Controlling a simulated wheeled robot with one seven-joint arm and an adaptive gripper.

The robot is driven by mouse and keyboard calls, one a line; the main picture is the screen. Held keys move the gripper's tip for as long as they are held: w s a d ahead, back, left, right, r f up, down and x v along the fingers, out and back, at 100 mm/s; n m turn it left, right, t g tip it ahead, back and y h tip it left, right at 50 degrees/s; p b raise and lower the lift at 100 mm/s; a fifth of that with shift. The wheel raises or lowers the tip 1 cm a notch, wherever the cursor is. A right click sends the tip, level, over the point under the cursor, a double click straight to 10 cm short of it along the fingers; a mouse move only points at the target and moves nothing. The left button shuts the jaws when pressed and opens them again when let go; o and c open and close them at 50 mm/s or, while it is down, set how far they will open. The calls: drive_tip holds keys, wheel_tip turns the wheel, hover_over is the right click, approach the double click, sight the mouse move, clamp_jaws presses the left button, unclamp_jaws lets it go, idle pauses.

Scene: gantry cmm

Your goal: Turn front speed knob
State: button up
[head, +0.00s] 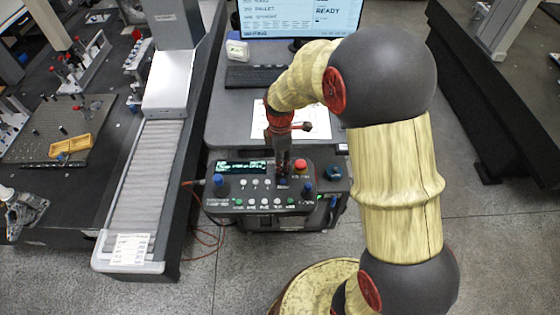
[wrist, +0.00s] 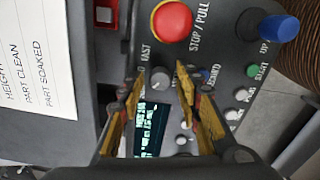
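The control box (head: 262,203) stands at the front of the desk, with a lit display and several knobs and buttons. In the wrist view, a small grey speed knob (wrist: 160,78) shows beside the word FAST. My gripper (head: 283,178) points down over the box's panel and hides part of it in the head view. In the wrist view my gripper (wrist: 161,80) is open, with one fingertip on each side of the grey knob. A gap seems to show between the fingers and the knob; contact cannot be told.
A red stop button (wrist: 172,20) is close to the fingertips. A blue-topped joystick (wrist: 268,27) and small buttons lie to its right. A keyboard (head: 262,77) and monitor (head: 300,17) are behind. A grey conveyor (head: 146,170) runs along the left.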

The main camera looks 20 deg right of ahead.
clamp_jaws()
drive_tip(key=shift+m, duration=0.4)
drive_tip(key=m, duration=0.3)
drive_tip(key=shift+m, duration=0.3)
drive_tip(key=m, duration=0.3)
drive_tip(key=shift+m, duration=0.4)
drive_tip(key=m, duration=1.1)
drive_tip(key=shift+m, duration=0.4)
